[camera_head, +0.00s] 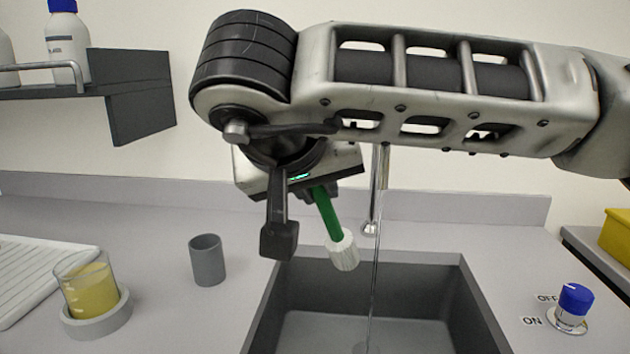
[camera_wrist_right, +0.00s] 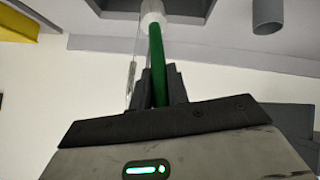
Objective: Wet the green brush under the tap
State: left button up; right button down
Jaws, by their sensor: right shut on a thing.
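The green brush (camera_head: 328,213) has a green handle and a white bristle head (camera_head: 343,253). My right gripper (camera_head: 318,192) is shut on the handle, and the brush hangs tilted, head down, above the sink's left part. In the right wrist view the gripper (camera_wrist_right: 160,88) holds the green handle (camera_wrist_right: 157,55) between its dark fingers. The tap (camera_head: 376,190) stands behind the sink (camera_head: 462,295). A thin water stream (camera_head: 375,285) falls into the basin, just right of the bristle head; in the head view they look apart. My left gripper is not in view.
A blue tap knob (camera_head: 574,299) with ON and OFF labels stands right of the sink. A grey cup (camera_head: 207,261) and a beaker of yellow liquid (camera_head: 88,289) in a grey ring (camera_head: 98,318) stand left. A shelf (camera_head: 140,95) is on the wall.

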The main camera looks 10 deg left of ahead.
jog(key=shift+w+d+f, duration=0.15)
jog(key=shift+w+d, duration=0.1)
jog(key=shift+w, duration=0.05)
jog(key=w+d, duration=0.1)
jog(key=w, duration=0.1)
jog(key=w+d+f, duration=0.1)
jog(key=w, duration=0.1)
jog(key=w+d, duration=0.1)
jog(key=w, duration=0.1)
jog(key=shift+w+d+f, duration=0.25)
jog(key=shift+w+d, duration=0.05)
jog(key=w, duration=0.1)
jog(key=w+d, duration=0.1)
jog(key=w+d+f, duration=0.1)
jog(key=w, duration=0.1)
jog(key=shift+w+d+p, duration=0.1)
jog(key=shift+p, duration=0.3)
jog(key=shift+s+a+b, duration=0.25)
jog(key=shift+s+a, duration=0.4)
jog(key=shift+s, duration=0.55)
jog(key=shift+s+a+b, duration=0.25)
jog(key=shift+s+a, duration=0.4)
jog(key=shift+s, duration=0.5)
jog(key=shift+s+a+b, duration=0.25)
jog(key=shift+s+a, duration=0.4)
jog(key=shift+s, duration=0.55)
